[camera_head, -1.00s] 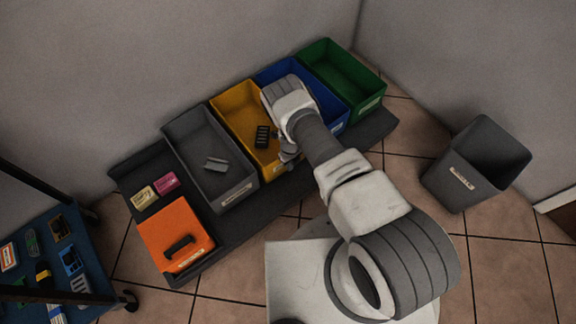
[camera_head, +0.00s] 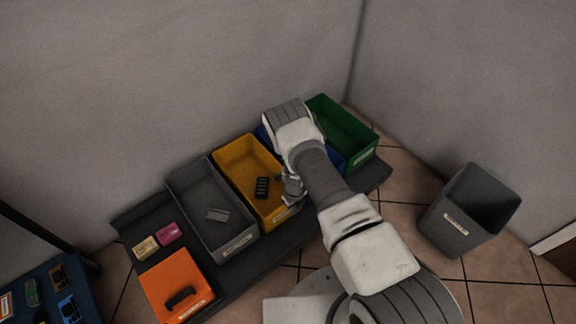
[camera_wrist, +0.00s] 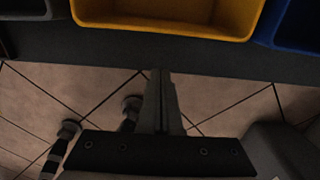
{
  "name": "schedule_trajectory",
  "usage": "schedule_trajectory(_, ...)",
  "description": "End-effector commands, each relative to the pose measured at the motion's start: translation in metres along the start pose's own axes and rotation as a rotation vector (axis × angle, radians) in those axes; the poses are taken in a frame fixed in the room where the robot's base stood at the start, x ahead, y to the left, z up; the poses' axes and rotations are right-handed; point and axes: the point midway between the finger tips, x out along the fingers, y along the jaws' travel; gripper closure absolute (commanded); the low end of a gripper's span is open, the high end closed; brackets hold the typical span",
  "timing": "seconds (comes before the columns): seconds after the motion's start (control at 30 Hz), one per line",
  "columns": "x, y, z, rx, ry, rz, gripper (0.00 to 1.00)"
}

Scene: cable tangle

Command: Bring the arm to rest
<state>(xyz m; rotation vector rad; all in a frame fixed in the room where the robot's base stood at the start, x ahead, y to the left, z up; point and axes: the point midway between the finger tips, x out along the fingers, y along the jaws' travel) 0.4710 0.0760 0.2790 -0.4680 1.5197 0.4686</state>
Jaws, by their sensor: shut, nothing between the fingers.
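My gripper (camera_wrist: 158,80) is shut and empty in the wrist view. Its fingers point toward the front edge of the dark bench and the yellow bin (camera_wrist: 190,12). In the head view my gripper (camera_head: 290,190) is small and partly hidden by my arm, near the front right corner of the yellow bin (camera_head: 233,150). My arm is bent, with its elbow over the blue bin (camera_head: 337,158), which it mostly hides. A black block (camera_head: 262,187) lies in the yellow bin.
A grey bin (camera_head: 190,180) holds a grey piece. A green bin (camera_head: 348,133) stands at the right end of the bench. An orange box (camera_head: 172,280) and two small cards are at the left. A dark waste bin (camera_head: 455,225) stands on the tiled floor at right. A blue-topped cart (camera_head: 85,290) is at lower left.

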Motion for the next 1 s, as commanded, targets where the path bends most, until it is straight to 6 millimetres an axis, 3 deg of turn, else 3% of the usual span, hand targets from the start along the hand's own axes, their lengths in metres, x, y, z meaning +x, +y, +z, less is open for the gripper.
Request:
schedule_trajectory(0.23,-0.005,-0.001,0.004,-0.009,-0.005,0.001,1.00)
schedule_trajectory(0.37,-0.034,-0.006,0.021,-0.072,-0.031,0.006,1.00)
schedule_trajectory(0.5,-0.093,-0.014,0.047,-0.209,-0.078,0.014,1.00)
schedule_trajectory(0.7,-0.185,-0.023,0.072,-0.438,-0.145,0.009,1.00)
schedule_trajectory(1.0,-0.320,-0.028,0.076,-0.790,-0.230,-0.038,1.00)
